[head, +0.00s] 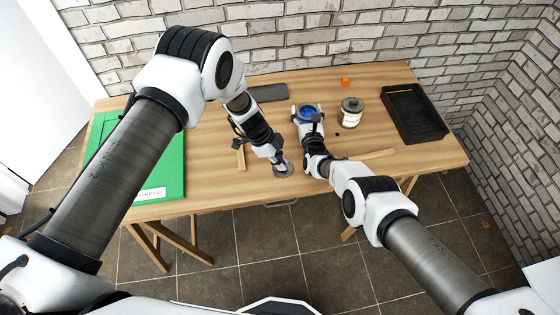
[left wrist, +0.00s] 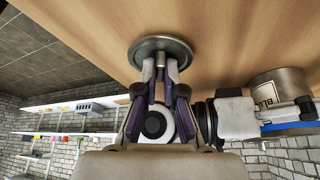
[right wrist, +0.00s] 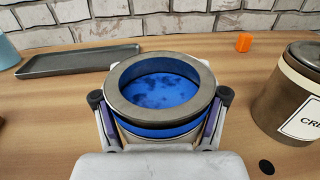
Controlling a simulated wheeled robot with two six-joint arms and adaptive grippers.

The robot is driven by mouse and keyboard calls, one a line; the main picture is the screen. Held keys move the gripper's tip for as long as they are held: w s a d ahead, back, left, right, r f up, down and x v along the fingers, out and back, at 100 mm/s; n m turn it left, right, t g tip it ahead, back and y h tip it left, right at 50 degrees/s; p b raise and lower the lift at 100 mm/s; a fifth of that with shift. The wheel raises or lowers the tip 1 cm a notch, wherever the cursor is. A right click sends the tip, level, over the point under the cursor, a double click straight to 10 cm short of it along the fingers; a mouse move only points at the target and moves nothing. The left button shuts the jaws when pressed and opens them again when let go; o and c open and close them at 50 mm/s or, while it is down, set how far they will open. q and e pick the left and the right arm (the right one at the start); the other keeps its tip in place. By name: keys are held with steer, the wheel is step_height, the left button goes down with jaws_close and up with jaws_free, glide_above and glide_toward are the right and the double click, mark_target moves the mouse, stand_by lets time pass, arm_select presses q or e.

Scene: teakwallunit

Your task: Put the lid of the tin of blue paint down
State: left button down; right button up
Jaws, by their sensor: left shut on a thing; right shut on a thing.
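The tin of blue paint (head: 309,108) stands open near the back middle of the table, with blue paint showing inside its metal rim in the right wrist view (right wrist: 160,91). My right gripper (head: 316,119) is shut on it, one finger on each side. The round grey lid (head: 283,172) is near the table's front edge, left of the tin. My left gripper (head: 278,160) is shut on the lid's raised middle in the left wrist view (left wrist: 160,72). The lid (left wrist: 148,46) looks flat and very close to the tabletop; I cannot tell whether it touches.
A lidded cream-labelled tin (head: 351,115) and an orange cube (head: 345,82) stand right of the paint. A black tray (head: 440,128) is at the right, a grey tray (head: 268,93) at the back. A green board (head: 172,165) lies left. Wooden sticks (head: 375,154) lie nearby.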

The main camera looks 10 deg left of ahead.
arm_select(q)
steer(key=shift+f, duration=0.2)
arm_select(e)
steer(key=shift+f, duration=0.15)
arm_select(q)
steer(key=c, duration=1.3)
jaws_free()
steer(key=v, duration=1.2)
steer(key=shift+r, duration=0.2)
